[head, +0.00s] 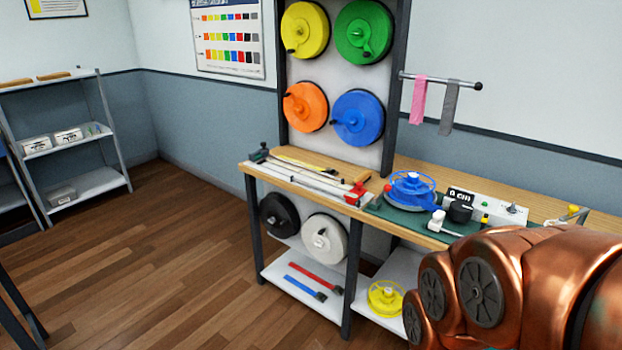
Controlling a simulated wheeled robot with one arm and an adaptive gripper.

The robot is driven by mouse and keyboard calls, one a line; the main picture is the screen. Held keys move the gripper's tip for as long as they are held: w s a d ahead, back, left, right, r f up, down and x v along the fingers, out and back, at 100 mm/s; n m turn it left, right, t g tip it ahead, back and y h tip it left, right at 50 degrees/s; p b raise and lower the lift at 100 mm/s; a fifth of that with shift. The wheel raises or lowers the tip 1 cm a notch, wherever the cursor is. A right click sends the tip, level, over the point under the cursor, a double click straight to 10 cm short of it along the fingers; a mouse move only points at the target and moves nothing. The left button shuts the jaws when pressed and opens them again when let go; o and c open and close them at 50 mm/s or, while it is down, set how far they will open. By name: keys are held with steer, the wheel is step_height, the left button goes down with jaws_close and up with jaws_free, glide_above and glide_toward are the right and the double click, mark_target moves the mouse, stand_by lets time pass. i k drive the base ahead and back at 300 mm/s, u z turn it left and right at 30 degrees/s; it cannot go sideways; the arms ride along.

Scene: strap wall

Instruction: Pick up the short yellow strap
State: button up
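No short yellow strap can be made out for certain. A thin yellow strip (303,163) lies on the wooden bench (262,171), behind a long pale rail (312,182); it is too small to tell whether it is a strap. My copper-coloured arm fills the lower right corner and hides part of the bench and the lower shelf. My gripper is not in view.
Yellow, green, orange and blue reels (359,118) hang on the back panel. A pink strap (419,99) and a grey strap (449,107) hang from a rod. Red (314,278) and blue straps (305,288) lie on the low shelf. The floor at left is clear.

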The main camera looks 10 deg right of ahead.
mark_target(329, 170)
steer(key=z, duration=0.5)
steer(key=i, duration=1.4)
steer(key=u, duration=0.5)
steer(key=i, duration=0.75)
steer(key=u, duration=1.1)
steer(key=i, duration=0.25)
steer(key=u, duration=0.25)
